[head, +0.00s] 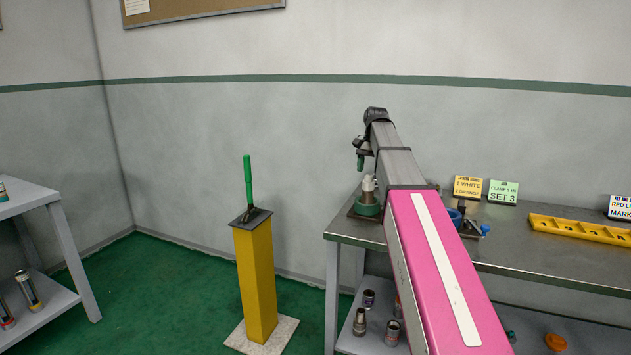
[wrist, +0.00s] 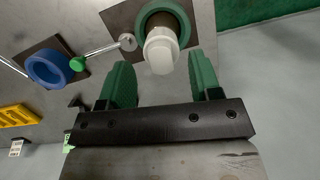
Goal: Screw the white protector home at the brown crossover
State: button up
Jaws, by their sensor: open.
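My gripper (wrist: 160,60) is open, with one green finger on each side of the protector in the wrist picture. In the head view my gripper (head: 360,162) points down just above the protector, and they look apart.
A yellow tray (head: 580,230) and sign cards (head: 468,187) are farther along the bench (head: 540,262). A yellow pedestal (head: 255,280) with a green lever stands left, on open floor.

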aim_at(368, 182)
jog(key=m, duration=0.4)
jog(key=shift+t+y, duration=0.3)
jog(key=m, duration=0.4)
jog(key=shift+m+t, duration=0.3)
jog(key=m+t, duration=0.1)
jog(key=m, duration=0.8)
jog(key=shift+t, duration=0.4)
jog(key=shift+m, duration=0.8)
jog(key=shift+f, duration=0.15)
jog(key=shift+f, duration=1)
